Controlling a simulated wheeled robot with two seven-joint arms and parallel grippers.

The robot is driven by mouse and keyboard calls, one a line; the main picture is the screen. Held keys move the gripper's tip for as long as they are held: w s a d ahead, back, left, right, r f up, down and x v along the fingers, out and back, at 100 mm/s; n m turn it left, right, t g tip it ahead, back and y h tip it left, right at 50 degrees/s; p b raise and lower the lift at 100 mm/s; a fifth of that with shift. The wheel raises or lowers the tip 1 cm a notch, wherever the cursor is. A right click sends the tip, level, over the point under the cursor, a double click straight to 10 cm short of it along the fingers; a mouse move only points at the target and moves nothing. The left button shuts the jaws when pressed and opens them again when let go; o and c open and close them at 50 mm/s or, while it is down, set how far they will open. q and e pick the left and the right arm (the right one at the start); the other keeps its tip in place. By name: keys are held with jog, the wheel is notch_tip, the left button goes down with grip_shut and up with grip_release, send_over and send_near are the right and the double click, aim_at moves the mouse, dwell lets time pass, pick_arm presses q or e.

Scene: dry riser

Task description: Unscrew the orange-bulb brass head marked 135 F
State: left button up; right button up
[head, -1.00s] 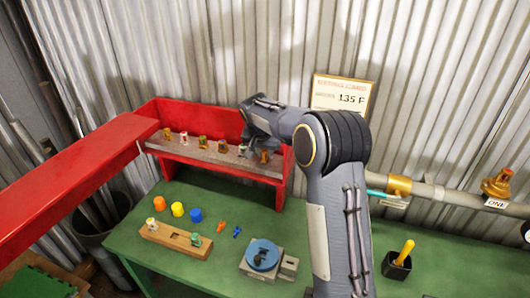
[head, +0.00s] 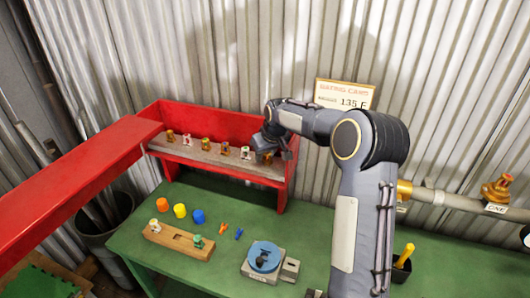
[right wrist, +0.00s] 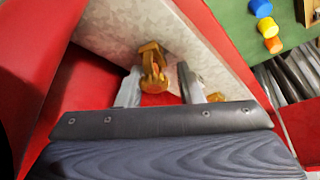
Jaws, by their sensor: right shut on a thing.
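My right gripper (head: 270,156) is at the right end of the shelf in the red rack. In the right wrist view, my right gripper (right wrist: 160,85) has its two fingers on either side of a brass head (right wrist: 153,68) and is shut on it. The head's bulb colour and marking cannot be made out. Several other small heads stand in a row on the shelf (head: 195,154), to the left of the gripper; one brass head (right wrist: 215,97) shows beyond a finger in the wrist view. A card (head: 345,94) on the wall reads 135 F. My left gripper is not in view.
The green bench (head: 225,262) holds orange, yellow and blue caps (head: 180,210), a wooden block (head: 178,242), small clips and a grey device with a blue disc (head: 264,257). A pipe with a brass fitting (head: 497,188) labelled ONE runs along the right wall. A black cup stands partly behind my arm.

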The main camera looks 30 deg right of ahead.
jog(key=shift+s+d+n+y, duration=0.1)
jog(key=shift+n+y, duration=0.2)
jog(key=shift+n, duration=0.3)
jog(key=shift+c, duration=0.4)
jog(key=n, duration=0.1)
jog(key=n+y+p, duration=0.1)
jog(key=shift+s+d+n, duration=0.15)
jog(key=shift+d+n, duration=0.05)
jog(key=shift+n, duration=0.1)
grip_shut()
jog(key=shift+o, duration=2)
grip_release()
jog(key=shift+f+n+g+p, duration=0.1)
jog(key=shift+n+g+p, duration=0.2)
jog(key=shift+n, duration=0.2)
jog(key=shift+s+a, duration=0.1)
jog(key=shift+s, duration=0.05)
grip_shut()
jog(key=shift+r, duration=0.2)
